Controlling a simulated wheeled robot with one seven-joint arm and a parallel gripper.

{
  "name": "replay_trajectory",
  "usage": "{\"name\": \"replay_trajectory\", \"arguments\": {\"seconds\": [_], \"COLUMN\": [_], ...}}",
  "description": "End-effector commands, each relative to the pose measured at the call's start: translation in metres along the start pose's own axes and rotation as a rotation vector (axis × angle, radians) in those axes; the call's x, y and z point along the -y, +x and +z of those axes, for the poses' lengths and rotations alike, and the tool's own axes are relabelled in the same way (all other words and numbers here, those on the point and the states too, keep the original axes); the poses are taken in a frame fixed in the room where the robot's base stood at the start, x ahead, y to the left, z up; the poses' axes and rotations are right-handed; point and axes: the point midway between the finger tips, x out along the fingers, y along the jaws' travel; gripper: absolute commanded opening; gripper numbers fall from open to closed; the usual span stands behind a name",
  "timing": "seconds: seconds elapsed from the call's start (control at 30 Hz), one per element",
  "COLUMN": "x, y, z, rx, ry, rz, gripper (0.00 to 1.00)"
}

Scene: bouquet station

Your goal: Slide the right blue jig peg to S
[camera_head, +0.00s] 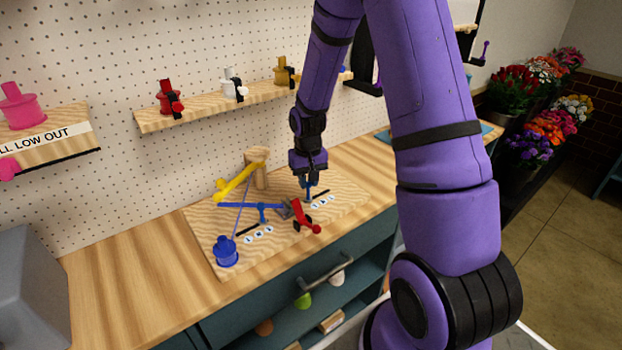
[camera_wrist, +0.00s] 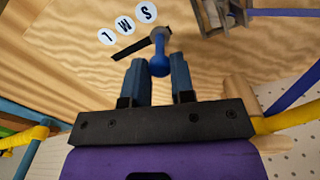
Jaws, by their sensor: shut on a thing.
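The right blue jig peg (camera_wrist: 160,65) stands at the S end of its dark slot (camera_wrist: 129,49). Its base is beside the S label (camera_wrist: 148,12). The M label (camera_wrist: 127,23) and L label (camera_wrist: 107,36) lie farther along the slot. My gripper (camera_wrist: 160,72) is shut on the peg, with one blue fingertip on either side of its rounded head. In the head view my gripper (camera_head: 308,184) points down at the right part of the wooden jig board (camera_head: 219,250), and the fingers partly hide the peg.
The left blue peg (camera_head: 262,211) stands at its own labelled slot. A red clamp-like piece (camera_head: 304,218), a yellow rod (camera_head: 240,180), a wooden post (camera_head: 257,168) and a blue spool-like piece (camera_head: 226,250) are close by. The counter's left part (camera_head: 120,290) is clear.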

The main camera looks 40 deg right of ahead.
Motion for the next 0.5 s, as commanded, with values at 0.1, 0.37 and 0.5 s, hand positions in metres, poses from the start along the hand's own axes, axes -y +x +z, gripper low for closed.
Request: {"name": "replay_trajectory", "arguments": {"seconds": [0.1,0.37,0.5], "x": [0.0043,0.0029,0.0025], "y": [0.0000,0.0000,-0.0019], "z": [0.0010,0.0008,0.0005], "rx": [0.001,0.001,0.000], "ry": [-0.006,-0.005,-0.004], "rz": [-0.003,-0.002,-0.002], "gripper": [0.32,0.49,0.49]}}
